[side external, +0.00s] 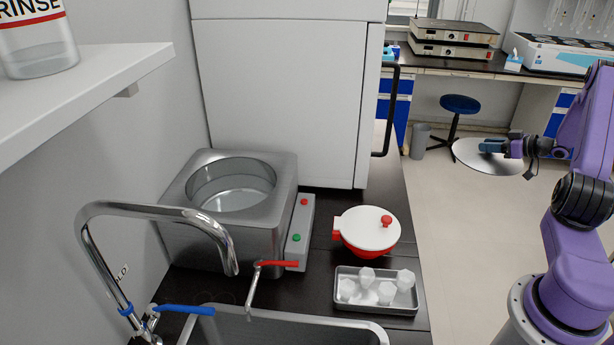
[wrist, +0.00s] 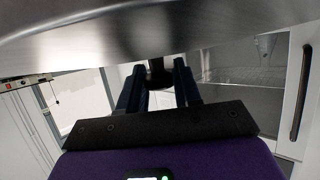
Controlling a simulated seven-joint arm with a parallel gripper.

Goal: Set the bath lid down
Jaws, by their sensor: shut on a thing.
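The bath lid (side external: 480,162) is a round, shiny metal disc. In the side view it hangs in the air over the floor, right of the counter and roughly level. My gripper (side external: 492,146) is shut on the lid's knob above the disc. In the wrist view the lid (wrist: 150,35) fills the top edge, and the dark knob sits between the fingers of my gripper (wrist: 160,78). The bath (side external: 232,190) is a metal box with an uncovered round opening, at the left on the dark counter, well away from the lid.
A red bowl with a white cover (side external: 368,229) and a metal tray (side external: 375,304) of small white pieces stand right of the bath. A tap (side external: 160,212) arches in front of the bath beside the sink. A tall white cabinet (side external: 285,95) stands behind. A blue stool (side external: 460,104) stands farther back.

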